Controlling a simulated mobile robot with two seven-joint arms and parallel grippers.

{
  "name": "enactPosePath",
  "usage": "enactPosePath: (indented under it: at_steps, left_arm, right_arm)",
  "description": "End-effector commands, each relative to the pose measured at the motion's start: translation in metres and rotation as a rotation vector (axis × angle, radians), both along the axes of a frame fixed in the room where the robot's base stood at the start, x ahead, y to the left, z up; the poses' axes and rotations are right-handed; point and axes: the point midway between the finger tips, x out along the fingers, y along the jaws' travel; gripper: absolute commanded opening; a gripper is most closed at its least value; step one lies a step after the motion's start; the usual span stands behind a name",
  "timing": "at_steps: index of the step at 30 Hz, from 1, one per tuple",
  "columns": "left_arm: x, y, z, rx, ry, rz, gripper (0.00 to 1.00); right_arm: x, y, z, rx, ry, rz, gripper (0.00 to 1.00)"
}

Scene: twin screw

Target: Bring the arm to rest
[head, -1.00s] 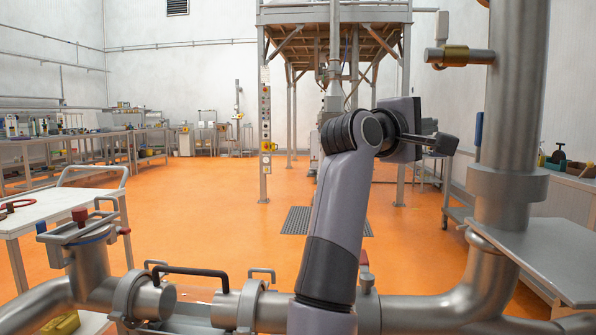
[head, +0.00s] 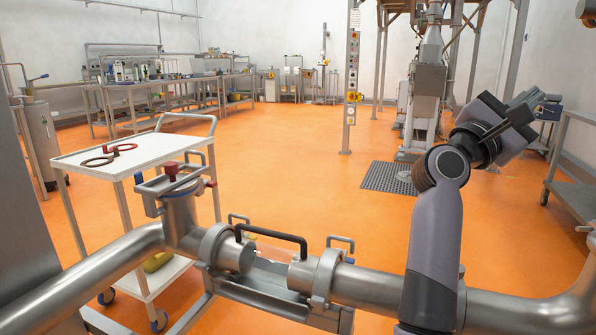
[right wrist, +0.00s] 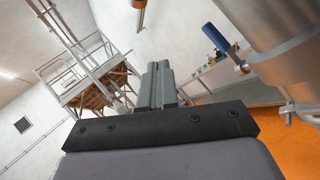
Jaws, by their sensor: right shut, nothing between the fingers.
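My right arm rises from the bottom of the head view in front of the steel pipework. Its gripper (head: 521,112) is at the upper right, pointing away and to the right, above the orange floor. In the right wrist view its two grey fingers (right wrist: 158,84) lie side by side, shut with nothing between them. It touches nothing that I can see. My left gripper is not in view.
A steel pipe with clamps and a black handle (head: 271,236) crosses the foreground, close to my forearm. A white trolley (head: 124,153) with red and dark rings stands at the left. A steel rack (head: 568,165) stands at the right. The middle floor is clear.

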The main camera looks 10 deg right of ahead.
Motion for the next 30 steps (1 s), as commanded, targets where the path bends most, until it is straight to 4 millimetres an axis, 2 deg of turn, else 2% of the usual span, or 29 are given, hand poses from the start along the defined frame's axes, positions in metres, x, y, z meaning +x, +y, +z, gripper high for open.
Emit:
enactPosePath:
  at_steps: [1, 5, 8, 11, 17, 20, 23, 26, 29, 30]
  left_arm:
    - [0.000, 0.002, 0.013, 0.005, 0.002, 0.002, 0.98]
    - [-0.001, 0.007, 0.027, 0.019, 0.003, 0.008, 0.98]
    - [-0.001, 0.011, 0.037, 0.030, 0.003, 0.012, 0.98]
    - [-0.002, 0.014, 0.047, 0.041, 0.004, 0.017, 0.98]
    - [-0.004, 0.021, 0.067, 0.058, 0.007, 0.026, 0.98]
    - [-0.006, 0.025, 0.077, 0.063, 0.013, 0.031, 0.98]
    - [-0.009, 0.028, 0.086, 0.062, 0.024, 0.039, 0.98]
    - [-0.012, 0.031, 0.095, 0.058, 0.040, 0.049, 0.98]
    - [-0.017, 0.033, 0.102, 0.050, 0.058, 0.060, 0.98]
    - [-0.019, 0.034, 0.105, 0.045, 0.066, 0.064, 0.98]
  right_arm:
    - [0.005, 0.007, 0.003, -0.093, 0.124, -0.038, 0.00]
    - [0.022, 0.034, -0.010, -0.357, 0.451, -0.141, 0.00]
    - [0.035, 0.059, -0.029, -0.570, 0.693, -0.215, 0.00]
    - [0.045, 0.085, -0.056, -0.795, 0.924, -0.286, 0.00]
    - [0.051, 0.139, -0.131, -1.293, 1.328, -0.410, 0.00]
    - [0.041, 0.164, -0.177, -1.566, 1.488, -0.462, 0.00]
    - [0.021, 0.185, -0.226, -1.856, 1.609, -0.503, 0.00]
    - [-0.011, 0.203, -0.274, -2.163, 1.683, -0.534, 0.00]
    - [-0.053, 0.217, -0.318, -2.483, 1.700, -0.553, 0.00]
    - [-0.071, 0.222, -0.334, 2.583, -1.672, 0.551, 0.00]
